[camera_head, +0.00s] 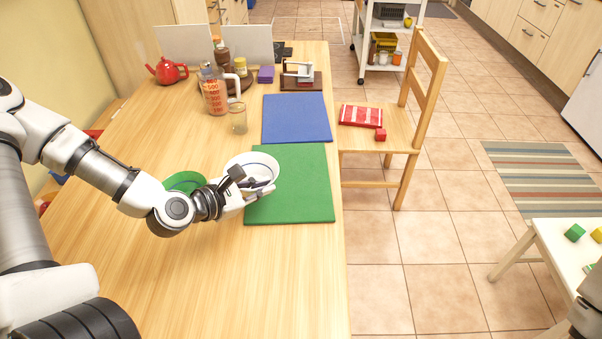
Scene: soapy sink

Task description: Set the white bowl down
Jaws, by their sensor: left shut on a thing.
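The white bowl (262,160) is in the middle of the head view, at the left edge of the green mat (305,184). My left gripper (262,187) is at the bowl's near side and shut on it. The fingers hide part of the bowl, and I cannot tell whether its base touches the mat or hangs just above it. A green round dish (184,181) lies on the table just left of the bowl, partly hidden by my left wrist. Only a piece of my right arm shows at the lower right edge; its gripper is out of view.
A blue mat (296,118) lies beyond the green one. A drinking glass (238,118), a measuring jug (214,92) and a red teapot (167,71) stand farther back. A wooden chair (390,126) stands right of the table. The near tabletop (230,280) is clear.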

